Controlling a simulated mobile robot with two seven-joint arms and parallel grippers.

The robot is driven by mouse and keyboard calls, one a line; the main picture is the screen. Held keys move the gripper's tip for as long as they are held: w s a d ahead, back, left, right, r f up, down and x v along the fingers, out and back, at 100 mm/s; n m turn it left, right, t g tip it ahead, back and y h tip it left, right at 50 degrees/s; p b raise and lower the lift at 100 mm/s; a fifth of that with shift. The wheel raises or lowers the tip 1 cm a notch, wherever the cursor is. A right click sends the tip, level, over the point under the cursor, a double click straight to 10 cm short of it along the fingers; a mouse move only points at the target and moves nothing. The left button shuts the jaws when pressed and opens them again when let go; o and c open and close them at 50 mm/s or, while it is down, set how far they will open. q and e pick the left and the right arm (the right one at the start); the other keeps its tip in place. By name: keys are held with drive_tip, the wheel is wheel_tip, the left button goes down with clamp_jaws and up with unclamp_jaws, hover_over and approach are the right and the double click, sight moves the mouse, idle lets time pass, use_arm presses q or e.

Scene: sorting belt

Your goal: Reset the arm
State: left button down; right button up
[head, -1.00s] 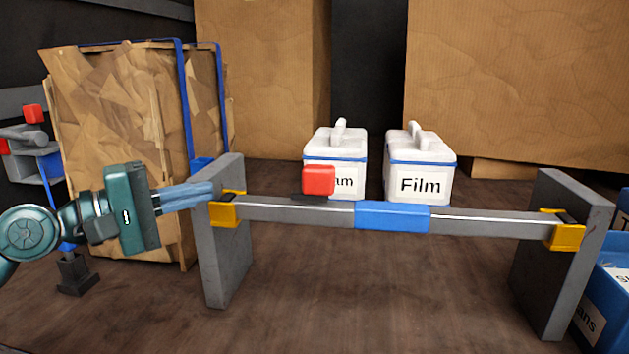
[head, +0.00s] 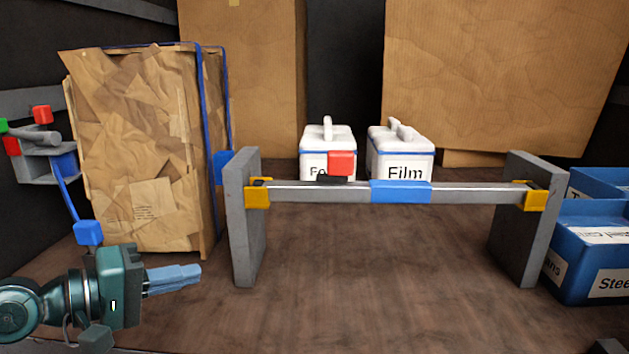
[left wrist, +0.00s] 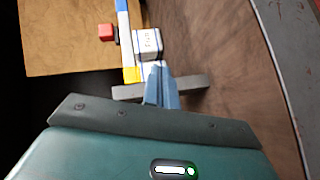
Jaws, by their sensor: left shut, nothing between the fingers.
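My left gripper (head: 198,271) is at the lower left in the head view, its blue fingers together with nothing between them. It points right, in front of and left of the belt frame's left grey post (head: 245,225), apart from it. In the left wrist view the shut fingers (left wrist: 161,68) show in front of the grey post and the bar. My right gripper is not in view.
A grey bar (head: 320,190) with a blue middle section and a red block (head: 341,163) spans two posts. White boxes, one labelled Film (head: 403,155), stand behind. A paper-wrapped stack (head: 135,150) stands left; blue bins (head: 580,265) stand right. Floor under the bar is clear.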

use_arm(q)
drive_tip(key=s+d+f+m+g+y, duration=0.1)
drive_tip(key=s+d+f+m+y, duration=0.2)
drive_tip(key=f, duration=0.7)
drive_tip(key=s+d+f+m+g+y, duration=0.1)
drive_tip(key=s+f+m+g+y, duration=0.1)
drive_tip(key=s+f, duration=0.6)
drive_tip(key=s+a+f+m+g+y, duration=0.2)
drive_tip(key=s+a+f+g+y, duration=0.35)
drive_tip(key=s+f, duration=0.6)
drive_tip(key=w+d+f+m+t+h+p, duration=0.1)
drive_tip(key=w+d+f+t+h+p, duration=0.1)
drive_tip(key=w+d+t, duration=0.3)
drive_tip(key=d+f+t+p, duration=0.1)
drive_tip(key=t, duration=0.3)
drive_tip(key=shift+w+d+f, duration=0.15)
drive_tip(key=shift+w+f, duration=0.1)
drive_tip(key=shift+w, duration=0.15)
